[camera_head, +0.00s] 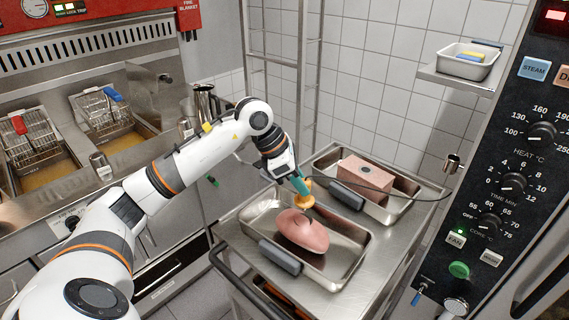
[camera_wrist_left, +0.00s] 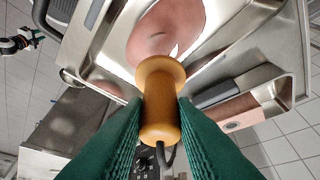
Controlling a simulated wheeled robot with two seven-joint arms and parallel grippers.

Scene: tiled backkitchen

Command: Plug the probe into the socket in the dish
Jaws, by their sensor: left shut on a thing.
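The probe has an orange handle (camera_head: 306,187) with a dark cable and also shows in the left wrist view (camera_wrist_left: 160,100). My left gripper (camera_head: 300,183), with green fingers, is shut on this handle. It holds the probe over a pink oval piece (camera_head: 302,232) in the front metal dish (camera_head: 349,262). In the left wrist view the handle's flange covers part of this piece; I cannot tell whether the tip touches it. A pink block (camera_head: 364,176) with a small round mark (camera_wrist_left: 232,125) lies in the rear dish (camera_head: 396,212).
Both dishes stand on a steel trolley (camera_head: 345,301). The probe's cable (camera_head: 413,199) runs across the rear dish towards the oven panel (camera_head: 490,200) at the right. A shelf with a small tray (camera_head: 466,65) is above. Fryers (camera_head: 70,150) stand at the left.

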